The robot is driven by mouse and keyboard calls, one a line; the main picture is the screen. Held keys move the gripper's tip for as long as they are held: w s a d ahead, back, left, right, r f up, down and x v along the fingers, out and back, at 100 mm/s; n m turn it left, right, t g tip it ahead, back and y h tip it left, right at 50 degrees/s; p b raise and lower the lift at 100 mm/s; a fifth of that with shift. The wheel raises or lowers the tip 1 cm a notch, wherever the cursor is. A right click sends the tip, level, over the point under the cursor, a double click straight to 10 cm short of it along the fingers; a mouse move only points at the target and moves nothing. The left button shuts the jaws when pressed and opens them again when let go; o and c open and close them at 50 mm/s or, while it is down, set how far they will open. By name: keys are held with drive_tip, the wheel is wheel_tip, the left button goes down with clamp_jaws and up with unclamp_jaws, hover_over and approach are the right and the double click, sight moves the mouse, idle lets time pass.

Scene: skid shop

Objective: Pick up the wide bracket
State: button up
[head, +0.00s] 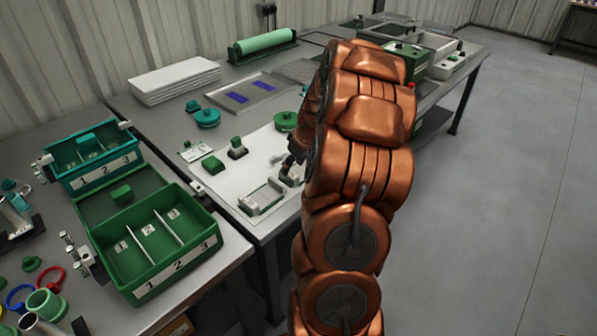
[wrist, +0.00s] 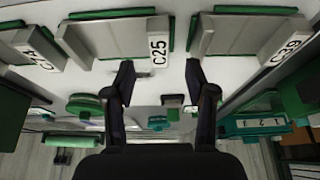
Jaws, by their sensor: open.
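Several grey and green bracket-like pieces with white tags lie on a white sheet. In the wrist view, one tagged C25 (wrist: 112,38) is ahead and left of the finger gap, and a similar grey one (wrist: 240,36) is ahead and right. Another tagged piece (wrist: 30,48) is at the far left. I cannot tell which is the wide bracket. My gripper (wrist: 159,78) is open, its two dark fingers spread apart with nothing held between them. In the head view, a grey and green piece (head: 262,198) lies at the sheet's front edge; my arm mostly hides the gripper.
A green divided bin (head: 205,260) and a teal bin (head: 72,182) stand on the left table. Green pieces (head: 213,165) and a teal round part (head: 207,118) lie nearby. A metal tray (head: 262,84) and white stack (head: 150,88) are behind. The floor at right is clear.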

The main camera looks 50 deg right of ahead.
sight(290, 174)
drive_tip(key=shift+p+x, duration=0.5)
drive_tip(key=shift+x, duration=1.9)
drive_tip(key=shift+d, duration=0.1)
drive_tip(key=shift+c, duration=0.4)
clamp_jaws()
